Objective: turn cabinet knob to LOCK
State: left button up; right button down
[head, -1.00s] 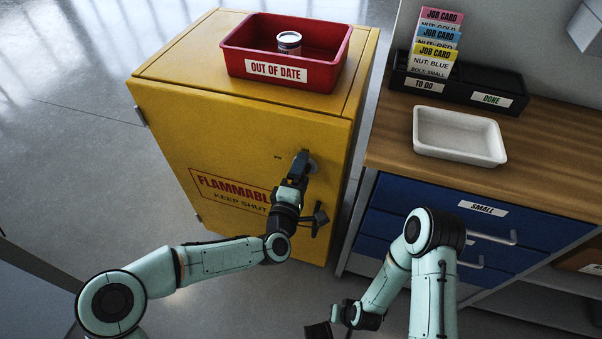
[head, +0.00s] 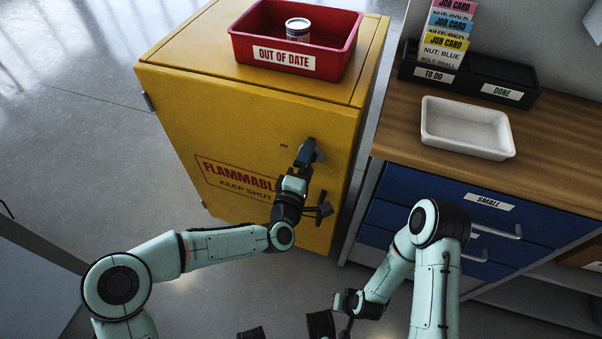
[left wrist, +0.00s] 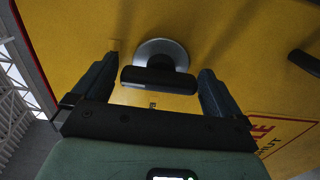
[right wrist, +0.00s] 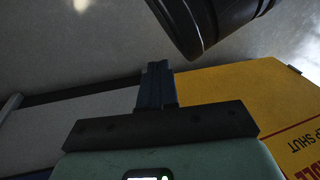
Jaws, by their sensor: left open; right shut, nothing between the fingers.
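The yellow cabinet (head: 240,125) stands at centre left, its door facing me. Its knob (left wrist: 160,76), a dark bar on a round silver base, shows in the left wrist view. My left gripper (left wrist: 159,64) is open, with one finger on each side of the knob bar; gaps show beside the bar. In the head view the left gripper (head: 309,151) is at the door's upper right and mostly covers the knob. A small mark near the knob is too small to read. My right gripper (right wrist: 157,70) is shut and empty, low and away from the knob.
A dark door handle (head: 324,210) sits below the knob. A red OUT OF DATE bin (head: 340,66) holding a can (head: 298,30) stands on the cabinet. To the right, a wooden worktop (head: 400,135) carries a white tray (head: 467,150) and a card holder (head: 410,75).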

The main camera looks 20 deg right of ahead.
pick_arm(q)
jog(key=p+v, duration=0.1)
jog(key=v, duration=1.2)
jog(key=shift+p, duration=0.4)
pick_arm(e)
jog(key=r, duration=0.1)
jog(key=a+r, duration=0.1)
jog(key=shift+a+r, duration=0.1)
jog(key=shift+r, duration=0.3)
